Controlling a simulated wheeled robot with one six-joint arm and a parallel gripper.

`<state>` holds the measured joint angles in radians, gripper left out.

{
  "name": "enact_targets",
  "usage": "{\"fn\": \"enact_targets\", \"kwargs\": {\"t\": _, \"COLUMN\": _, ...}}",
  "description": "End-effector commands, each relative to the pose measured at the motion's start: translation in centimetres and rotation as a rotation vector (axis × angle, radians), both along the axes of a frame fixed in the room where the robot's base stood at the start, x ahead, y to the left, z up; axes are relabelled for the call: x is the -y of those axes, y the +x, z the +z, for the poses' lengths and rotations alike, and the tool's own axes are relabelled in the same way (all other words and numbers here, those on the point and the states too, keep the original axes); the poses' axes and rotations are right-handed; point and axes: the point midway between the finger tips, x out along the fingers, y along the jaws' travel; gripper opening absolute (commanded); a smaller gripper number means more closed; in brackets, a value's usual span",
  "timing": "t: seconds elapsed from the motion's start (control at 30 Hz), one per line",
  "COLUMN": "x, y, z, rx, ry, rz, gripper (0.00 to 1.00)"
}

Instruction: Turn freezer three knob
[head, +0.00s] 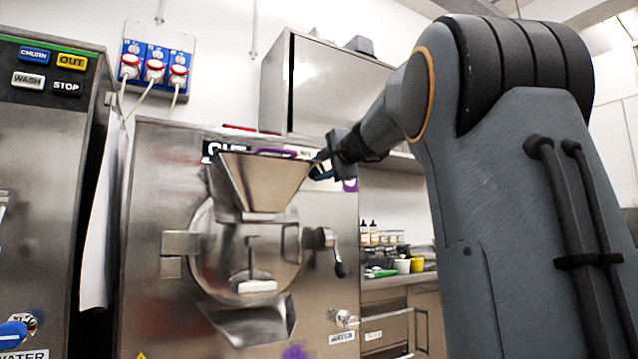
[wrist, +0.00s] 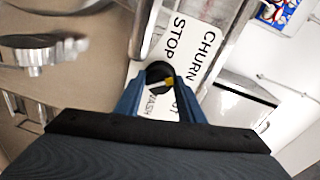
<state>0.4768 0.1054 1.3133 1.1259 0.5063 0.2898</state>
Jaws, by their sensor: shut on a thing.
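The plate reads CHURN and STOP, with OUT and WASH partly hidden by the fingers. My gripper (wrist: 160,84) is shut on the knob, one blue finger on each side. In the head view my gripper (head: 322,166) is at the upper right of the steel freezer (head: 160,200), beside its hopper. The knob is hidden there by my gripper and the hopper.
The steel hopper (head: 262,182) stands out from the freezer front, close left of my gripper. A lever handle (head: 338,262) hangs below. Another freezer (head: 45,150) stands at the left. A counter with bottles (head: 370,233) and cups is behind at the right.

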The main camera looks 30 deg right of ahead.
Motion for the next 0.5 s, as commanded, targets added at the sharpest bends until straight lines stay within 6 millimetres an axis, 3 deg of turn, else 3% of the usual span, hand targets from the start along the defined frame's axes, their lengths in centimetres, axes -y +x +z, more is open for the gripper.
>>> {"fn": "enact_targets", "kwargs": {"t": 0.5, "x": -0.10, "y": 0.17, "z": -0.83, "rx": 0.014, "ry": -0.488, "rz": 0.002, "gripper": 0.13}}
